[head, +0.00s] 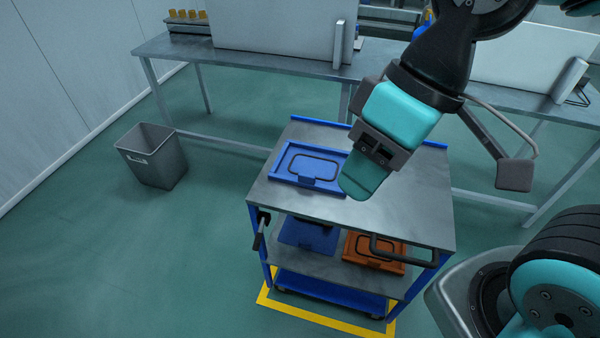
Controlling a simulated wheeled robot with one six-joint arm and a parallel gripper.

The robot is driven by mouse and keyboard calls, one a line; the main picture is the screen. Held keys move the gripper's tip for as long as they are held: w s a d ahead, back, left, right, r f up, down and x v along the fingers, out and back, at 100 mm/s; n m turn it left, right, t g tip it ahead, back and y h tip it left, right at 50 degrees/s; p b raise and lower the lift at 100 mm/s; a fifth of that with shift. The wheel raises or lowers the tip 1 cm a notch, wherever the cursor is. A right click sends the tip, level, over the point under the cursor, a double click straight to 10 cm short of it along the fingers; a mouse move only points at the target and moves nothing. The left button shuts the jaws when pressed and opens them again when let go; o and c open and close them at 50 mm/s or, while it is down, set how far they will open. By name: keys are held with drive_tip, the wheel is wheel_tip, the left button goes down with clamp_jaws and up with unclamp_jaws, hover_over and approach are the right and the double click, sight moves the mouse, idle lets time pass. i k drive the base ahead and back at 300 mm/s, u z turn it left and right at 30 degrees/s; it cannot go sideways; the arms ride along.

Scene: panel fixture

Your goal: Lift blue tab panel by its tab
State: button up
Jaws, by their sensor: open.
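A blue panel (285,169) with a black outlined rectangle lies flat on the cart's top at its left side. A small dark tab (309,182) shows at the panel's front edge. My gripper (364,182) is open and empty, to the right of the tab and pointing down. In the picture its teal finger overlaps the panel's right end and hides part of it. I cannot tell how high the gripper is above the cart top.
The grey cart top (410,205) is clear on the right. The lower shelf holds another blue panel (308,233) and an orange panel (365,252). A cart handle (400,246) juts out in front. A grey bin (152,158) stands left; a long bench (240,61) runs behind.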

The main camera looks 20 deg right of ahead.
sight(304, 164)
drive_tip(key=u, duration=1.45)
drive_tip(key=i, duration=0.8)
drive_tip(key=z, duration=2.5)
